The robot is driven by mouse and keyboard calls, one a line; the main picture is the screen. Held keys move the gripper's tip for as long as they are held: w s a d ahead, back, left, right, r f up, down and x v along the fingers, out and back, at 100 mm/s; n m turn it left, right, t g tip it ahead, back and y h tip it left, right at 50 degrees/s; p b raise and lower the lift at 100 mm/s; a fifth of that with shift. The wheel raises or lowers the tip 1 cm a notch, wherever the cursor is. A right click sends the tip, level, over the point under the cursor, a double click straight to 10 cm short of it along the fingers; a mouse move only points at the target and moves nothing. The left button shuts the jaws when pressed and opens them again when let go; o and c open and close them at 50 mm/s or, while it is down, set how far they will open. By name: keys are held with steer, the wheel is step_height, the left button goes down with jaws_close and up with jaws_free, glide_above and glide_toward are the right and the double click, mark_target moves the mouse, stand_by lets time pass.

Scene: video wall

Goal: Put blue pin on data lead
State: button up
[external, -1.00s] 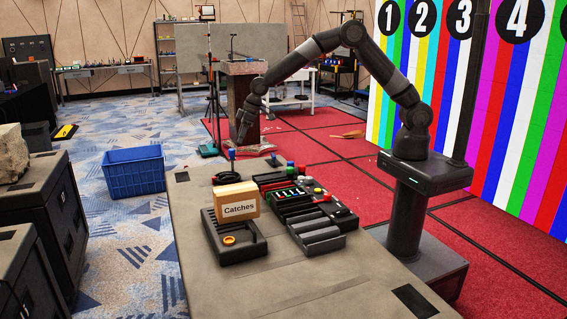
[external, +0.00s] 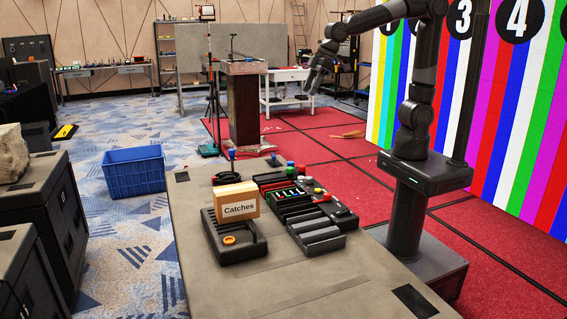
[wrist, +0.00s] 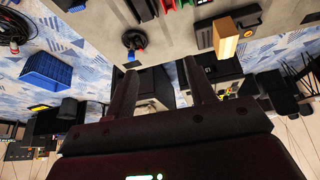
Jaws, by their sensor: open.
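A small blue piece, which looks like the blue pin (external: 232,154), stands at the table's far edge in the external view. A blue piece also shows in the wrist view (wrist: 131,57), beside a black coil. That coil, probably the data lead (external: 226,178), lies behind the box marked Catches; it also shows in the wrist view (wrist: 134,38). Another small blue piece (external: 273,158) is farther right, so I cannot be sure which is the pin. My gripper (external: 312,85) is raised beyond the table, open and empty, away from all of these. Its fingers (wrist: 163,88) spread apart in the wrist view.
The Catches box (external: 236,201) sits on a black tray (external: 250,250). Black racks (external: 318,240) with coloured parts stand to its right. The table's front part is clear. A blue crate (external: 134,172) is on the floor at left. A video wall (external: 520,120) is at right.

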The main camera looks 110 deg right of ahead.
steer(key=s+a, duration=0.3)
steer(key=s, duration=0.7)
steer(key=s+a+n+y, duration=0.1)
steer(key=s+a, duration=0.3)
steer(key=s, duration=0.7)
steer(key=shift+s+f, duration=0.2)
steer(key=shift+f, duration=0.2)
steer(key=shift+o, duration=0.2)
